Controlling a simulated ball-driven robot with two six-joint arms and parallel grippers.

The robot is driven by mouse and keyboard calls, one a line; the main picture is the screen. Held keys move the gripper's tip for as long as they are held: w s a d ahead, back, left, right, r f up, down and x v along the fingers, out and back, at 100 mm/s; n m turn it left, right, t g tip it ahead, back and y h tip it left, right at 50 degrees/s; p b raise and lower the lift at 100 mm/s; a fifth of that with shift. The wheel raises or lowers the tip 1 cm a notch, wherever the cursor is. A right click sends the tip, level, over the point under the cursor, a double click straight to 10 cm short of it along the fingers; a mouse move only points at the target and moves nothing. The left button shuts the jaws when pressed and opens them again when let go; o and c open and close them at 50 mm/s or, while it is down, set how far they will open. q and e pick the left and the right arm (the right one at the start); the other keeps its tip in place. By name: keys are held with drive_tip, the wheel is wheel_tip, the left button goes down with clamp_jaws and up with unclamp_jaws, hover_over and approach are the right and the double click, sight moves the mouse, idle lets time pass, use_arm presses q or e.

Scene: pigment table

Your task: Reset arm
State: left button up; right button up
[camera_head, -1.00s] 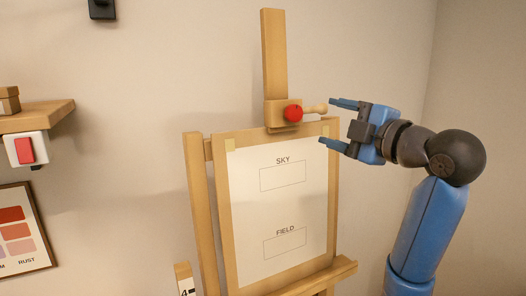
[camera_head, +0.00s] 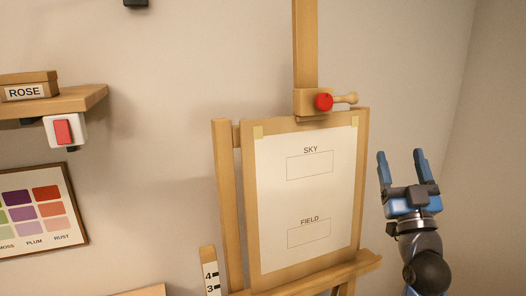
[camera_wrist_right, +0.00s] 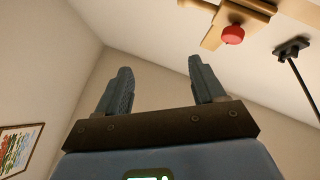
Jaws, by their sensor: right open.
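My right gripper (camera_head: 403,166) is at the right of the head view, to the right of the easel and apart from it. Its two blue fingers point up, are spread open and hold nothing. In the right wrist view the open fingers (camera_wrist_right: 158,85) have only bare wall and ceiling between them. My left gripper is in neither view.
The wooden easel (camera_head: 227,200) bears a sheet (camera_head: 305,200) marked SKY and FIELD. A red knob (camera_head: 323,102) sits on its clamp, also in the wrist view (camera_wrist_right: 233,35). At left are a shelf (camera_head: 75,99), a ROSE box (camera_head: 28,88), a red switch (camera_head: 63,131) and a colour chart (camera_head: 45,208).

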drive_tip(key=s+a+f+m+g, duration=0.1)
drive_tip(key=s+f, duration=0.5)
drive_tip(key=f, duration=0.5)
drive_tip(key=s+a+f+m+g, duration=0.1)
drive_tip(key=s+f, duration=0.5)
drive_tip(key=f, duration=0.6)
drive_tip(key=s+a+f+g+h, duration=0.1)
drive_tip(key=s+f, duration=0.5)
drive_tip(key=f, duration=0.6)
drive_tip(key=shift+s+a+m+g+b, duration=0.25)
drive_tip(key=shift+a+m+g+b, duration=0.15)
drive_tip(key=shift+a+g, duration=0.25)
drive_tip(key=s+f+g, duration=0.1)
drive_tip(key=s+f, duration=0.2)
drive_tip(key=s+a+f+g, duration=0.1)
drive_tip(key=s+f+g, duration=0.1)
drive_tip(key=s+f, duration=0.1)
drive_tip(key=s+a+f+n+g+y, duration=0.1)
drive_tip(key=s+f, duration=0.2)
drive_tip(key=s, duration=0.2)
drive_tip(key=shift+s+f, duration=0.25)
drive_tip(key=shift+f, duration=0.15)
drive_tip(key=shift+c, duration=0.3)
